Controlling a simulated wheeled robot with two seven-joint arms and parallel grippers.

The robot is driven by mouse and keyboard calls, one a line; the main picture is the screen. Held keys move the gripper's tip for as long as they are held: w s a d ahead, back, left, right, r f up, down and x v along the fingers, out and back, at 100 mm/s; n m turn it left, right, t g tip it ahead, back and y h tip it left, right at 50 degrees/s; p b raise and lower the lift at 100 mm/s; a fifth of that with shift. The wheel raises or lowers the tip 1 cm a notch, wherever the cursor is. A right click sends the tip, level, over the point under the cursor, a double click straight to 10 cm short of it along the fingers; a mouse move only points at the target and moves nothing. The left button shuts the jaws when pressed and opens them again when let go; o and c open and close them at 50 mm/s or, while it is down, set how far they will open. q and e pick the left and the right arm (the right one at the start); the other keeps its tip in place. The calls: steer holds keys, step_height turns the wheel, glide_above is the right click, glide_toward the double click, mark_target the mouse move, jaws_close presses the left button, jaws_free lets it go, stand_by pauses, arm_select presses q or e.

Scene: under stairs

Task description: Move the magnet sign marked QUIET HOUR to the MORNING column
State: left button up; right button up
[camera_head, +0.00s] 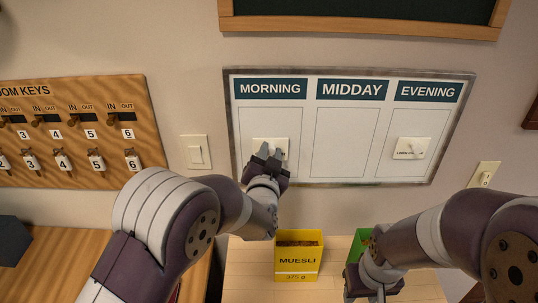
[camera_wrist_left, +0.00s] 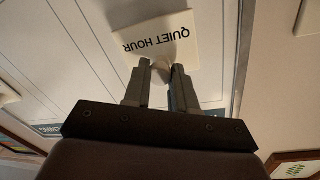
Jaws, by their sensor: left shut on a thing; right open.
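The QUIET HOUR magnet sign (camera_wrist_left: 162,38) is a cream card with dark lettering and a knob. It lies in the MORNING column (camera_head: 269,125) of the white board; in the head view its card (camera_head: 262,142) shows behind my left gripper. My left gripper (camera_head: 270,153) is shut on the sign's knob, and its fingers (camera_wrist_left: 164,82) show on either side of the knob in the left wrist view. Whether the card's back touches the board, I cannot tell. My right gripper (camera_head: 370,292) is low at the right, away from the board and empty as far as I see.
Another magnet sign (camera_head: 411,148) is in the EVENING column. The MIDDAY column (camera_head: 345,140) is empty. A yellow MUESLI box (camera_head: 298,257) and a green box (camera_head: 360,243) stand below the board. A light switch (camera_head: 195,153) and a key rack (camera_head: 75,130) are at the left.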

arm_select(q)
jaws_close()
steer(key=shift+w, duration=0.2)
steer(key=shift+w, duration=0.1)
steer(key=o, duration=1.4)
jaws_free()
steer(key=shift+c, duration=0.2)
